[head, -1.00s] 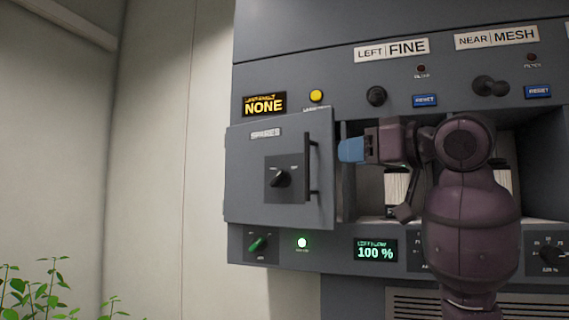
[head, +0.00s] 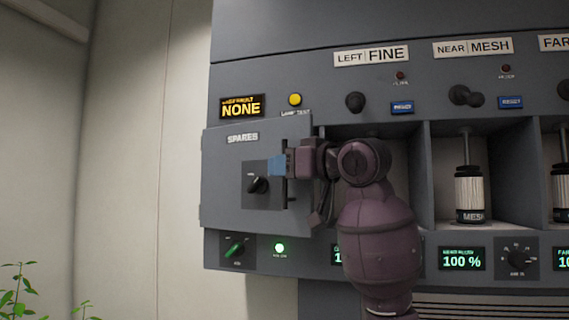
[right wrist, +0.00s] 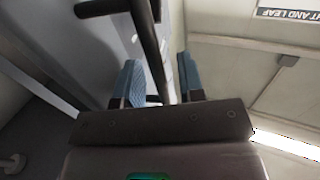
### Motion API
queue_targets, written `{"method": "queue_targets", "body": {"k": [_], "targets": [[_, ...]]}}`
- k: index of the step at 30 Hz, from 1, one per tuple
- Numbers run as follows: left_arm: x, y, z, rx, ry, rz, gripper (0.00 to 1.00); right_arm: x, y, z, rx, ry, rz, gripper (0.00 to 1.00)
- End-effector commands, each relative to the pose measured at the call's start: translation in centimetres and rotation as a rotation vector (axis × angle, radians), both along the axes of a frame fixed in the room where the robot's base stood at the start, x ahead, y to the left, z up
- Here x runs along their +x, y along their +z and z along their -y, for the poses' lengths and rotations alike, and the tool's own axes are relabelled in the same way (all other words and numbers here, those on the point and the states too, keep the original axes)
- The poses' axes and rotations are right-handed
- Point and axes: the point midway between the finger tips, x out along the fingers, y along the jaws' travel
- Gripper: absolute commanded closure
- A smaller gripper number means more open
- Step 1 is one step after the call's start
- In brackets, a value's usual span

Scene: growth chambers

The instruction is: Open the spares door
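The grey spares door (head: 222,165) is at the left of the cabinet in the head view, with a SPARES label and a dark knob (head: 258,185). Its dark upright handle (head: 285,192) is near its right edge, partly hidden by my right gripper. The door's right edge seems to stand slightly forward; I cannot tell how far. My right gripper (head: 279,165) is at the handle. In the right wrist view, its two blue fingers (right wrist: 158,82) are apart, with the dark handle bar (right wrist: 148,45) between them and a gap beside the right finger. My left gripper is out of view.
Right of the door are open bays with filter cartridges (head: 469,190). Above are knobs, blue reset buttons (head: 402,107) and a yellow lamp button (head: 295,99). Below is a green switch (head: 236,247). A pale wall (head: 130,150) and a plant (head: 18,290) are at left.

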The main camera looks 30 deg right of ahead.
Motion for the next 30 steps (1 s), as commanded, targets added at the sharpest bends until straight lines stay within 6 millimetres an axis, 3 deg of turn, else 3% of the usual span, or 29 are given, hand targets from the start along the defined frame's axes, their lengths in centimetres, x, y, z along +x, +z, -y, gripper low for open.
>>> {"method": "queue_targets", "body": {"k": [10,17,30], "targets": [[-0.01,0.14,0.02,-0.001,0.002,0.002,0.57,0.24,-0.01,-0.09,0.000,0.000,0.000,0.66],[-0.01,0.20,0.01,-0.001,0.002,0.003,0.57,0.23,0.00,-0.08,0.000,0.000,0.000,1.00],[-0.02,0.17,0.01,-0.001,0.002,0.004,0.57,0.41,0.01,-0.57,-0.001,-0.006,0.001,1.00]]}}
